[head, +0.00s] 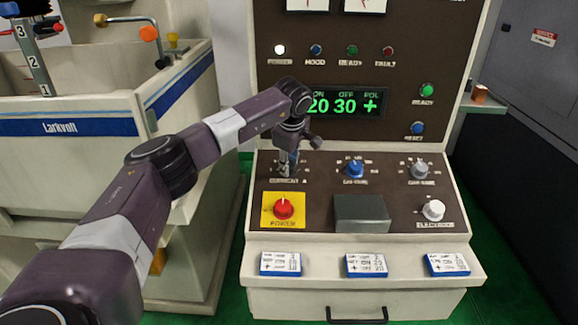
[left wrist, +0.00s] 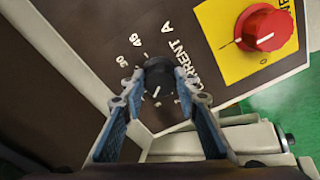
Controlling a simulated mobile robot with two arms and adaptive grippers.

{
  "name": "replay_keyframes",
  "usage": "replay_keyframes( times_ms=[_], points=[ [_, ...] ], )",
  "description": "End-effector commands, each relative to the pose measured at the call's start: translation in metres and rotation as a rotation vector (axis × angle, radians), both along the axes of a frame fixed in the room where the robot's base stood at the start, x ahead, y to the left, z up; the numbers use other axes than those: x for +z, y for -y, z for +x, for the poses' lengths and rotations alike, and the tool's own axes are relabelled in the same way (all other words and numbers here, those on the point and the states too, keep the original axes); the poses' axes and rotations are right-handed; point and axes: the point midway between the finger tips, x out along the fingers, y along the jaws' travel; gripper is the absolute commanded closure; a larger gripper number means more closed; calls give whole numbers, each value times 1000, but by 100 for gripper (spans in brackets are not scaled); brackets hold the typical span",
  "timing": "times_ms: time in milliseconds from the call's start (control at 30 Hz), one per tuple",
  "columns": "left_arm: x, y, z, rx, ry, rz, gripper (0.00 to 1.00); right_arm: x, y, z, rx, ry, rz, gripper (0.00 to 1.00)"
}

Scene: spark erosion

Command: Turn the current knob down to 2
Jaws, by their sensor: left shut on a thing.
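The current knob (left wrist: 157,70) is black and round, on the dark sloping panel beside the lettering "CURRENT A" in the left wrist view. A short white line on it points toward the lower part of that picture. Scale numbers stand around it, some covered by the fingers. My left gripper (left wrist: 158,82) has its two blue fingers on opposite sides of the knob, closed on it. In the head view my left gripper (head: 288,165) reaches down to the panel's upper left and hides most of the knob.
The red power knob (head: 284,209) on its yellow plate sits just below. A blue knob (head: 355,169) and a grey knob (head: 420,170) stand to the right. A dark block (head: 361,213) lies on the panel. The display (head: 345,104) reads 20, 30 and +.

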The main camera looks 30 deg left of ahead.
Motion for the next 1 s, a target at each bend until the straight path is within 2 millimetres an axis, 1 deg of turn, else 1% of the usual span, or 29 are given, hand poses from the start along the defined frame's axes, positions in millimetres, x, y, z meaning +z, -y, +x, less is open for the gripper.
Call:
replay_keyframes(
  times_ms=[700,1000],
  points=[
    [1,-2,2,631,122,-194,96,-14,3,-1,1,-1,-4,60],
    [2,-2,3,826,160,-254,96,-17,3,-1,1,-1,-3,60]
  ],
)
